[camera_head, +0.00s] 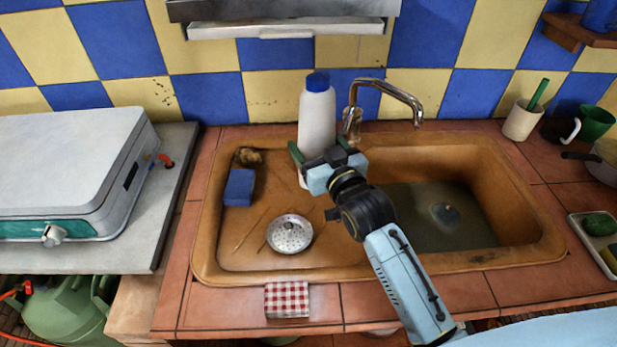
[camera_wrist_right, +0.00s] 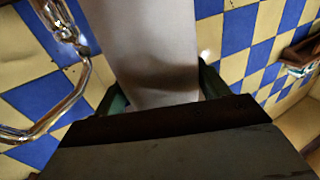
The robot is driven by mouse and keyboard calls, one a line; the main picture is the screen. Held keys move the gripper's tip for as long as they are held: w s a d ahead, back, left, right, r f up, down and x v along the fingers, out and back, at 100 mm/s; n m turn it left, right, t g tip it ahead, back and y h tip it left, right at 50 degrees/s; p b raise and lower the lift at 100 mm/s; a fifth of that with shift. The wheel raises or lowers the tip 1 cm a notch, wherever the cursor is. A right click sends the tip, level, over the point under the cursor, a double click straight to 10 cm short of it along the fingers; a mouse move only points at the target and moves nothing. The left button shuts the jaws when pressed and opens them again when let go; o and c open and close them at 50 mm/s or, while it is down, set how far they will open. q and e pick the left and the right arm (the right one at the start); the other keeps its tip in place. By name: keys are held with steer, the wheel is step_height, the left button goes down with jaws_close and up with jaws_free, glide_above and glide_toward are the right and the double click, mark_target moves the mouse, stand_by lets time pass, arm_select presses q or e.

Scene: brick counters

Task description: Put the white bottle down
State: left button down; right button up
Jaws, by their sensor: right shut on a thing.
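The white bottle (camera_head: 317,120) has a blue cap and stands upright at the back of the brown sink, in front of the tiled wall. My right gripper (camera_head: 318,158) is shut on the bottle's lower part, with a green finger showing at its left side. In the right wrist view the bottle (camera_wrist_right: 145,45) fills the middle between the green fingers (camera_wrist_right: 157,88). My left gripper is not in view.
The metal faucet (camera_head: 385,88) is close to the bottle's right. The sink (camera_head: 215,235) has a basin at right; its left side holds a blue sponge (camera_head: 239,187) and a strainer (camera_head: 289,233). A checkered cloth (camera_head: 287,300) lies in front.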

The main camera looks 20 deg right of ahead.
steer(key=shift+f+b, duration=0.5)
steer(key=shift+f, duration=2.3)
steer(key=shift+f, duration=0.15)
steer(key=o, duration=1)
steer(key=shift+f, duration=0.1)
steer(key=shift+r, duration=0.2)
steer(key=s, duration=0.7)
steer(key=shift+s+d, duration=0.3)
steer(key=shift+d, duration=0.05)
steer(key=shift+p, duration=0.35)
